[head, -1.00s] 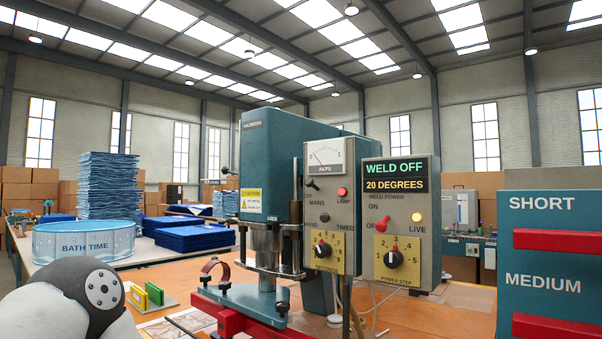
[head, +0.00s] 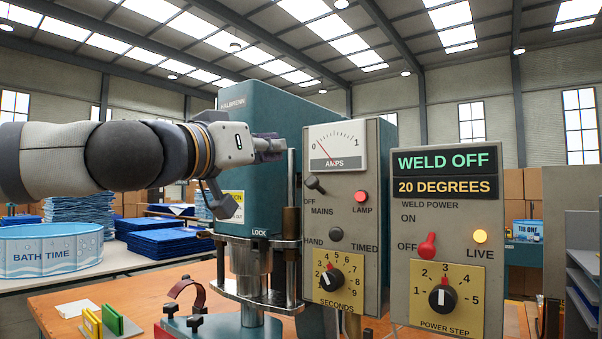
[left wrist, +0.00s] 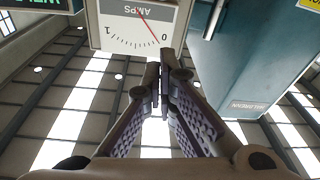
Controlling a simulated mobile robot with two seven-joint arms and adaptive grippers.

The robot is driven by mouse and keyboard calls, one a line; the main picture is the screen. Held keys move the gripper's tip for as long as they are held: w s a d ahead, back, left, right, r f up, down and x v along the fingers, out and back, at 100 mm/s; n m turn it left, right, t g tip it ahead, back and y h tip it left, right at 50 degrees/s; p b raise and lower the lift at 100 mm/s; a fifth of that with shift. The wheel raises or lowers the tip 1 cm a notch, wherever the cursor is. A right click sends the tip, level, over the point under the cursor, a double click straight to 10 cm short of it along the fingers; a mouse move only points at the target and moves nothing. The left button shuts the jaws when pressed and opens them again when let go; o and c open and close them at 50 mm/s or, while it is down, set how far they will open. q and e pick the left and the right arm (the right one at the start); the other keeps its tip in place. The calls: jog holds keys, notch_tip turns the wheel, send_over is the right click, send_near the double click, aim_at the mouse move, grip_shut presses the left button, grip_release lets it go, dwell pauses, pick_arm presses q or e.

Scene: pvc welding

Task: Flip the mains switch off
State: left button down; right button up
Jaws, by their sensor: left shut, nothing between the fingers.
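The mains switch (head: 315,185) is a small dark toggle on the grey control panel (head: 345,225), below the AMPS meter (head: 338,147) and above the words OFF and MAINS. I cannot tell surely which way its lever is set. My left gripper (head: 278,148) comes in from the left, shut and empty, in front of the teal machine body, up and to the left of the switch and apart from it. In the left wrist view its closed fingertips (left wrist: 161,75) are near the upside-down AMPS meter (left wrist: 138,25). The switch is not seen there. My right gripper is not in view.
The red LAMP (head: 361,196) is beside the switch. A second panel (head: 443,225) at right has a red weld power switch (head: 428,245) and a glowing LIVE light (head: 480,237). A vertical rod (head: 291,180) stands between the gripper and panel.

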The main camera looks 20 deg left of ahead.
pick_arm(q)
jog(key=shift+s+r, duration=0.3)
jog(key=shift+d, duration=0.1)
jog(key=r, duration=0.1)
send_over(317, 188)
jog(key=s+a, duration=0.2)
jog(key=shift+s+d+r, duration=0.1)
jog(key=shift+d+r, duration=0.05)
jog(key=shift+d, duration=0.05)
notch_tip(317, 188, down, 3)
jog(key=shift+s+d+r, duration=0.15)
jog(key=shift+r, duration=0.05)
jog(key=shift+s+f, duration=0.25)
jog(key=shift+f, duration=0.3)
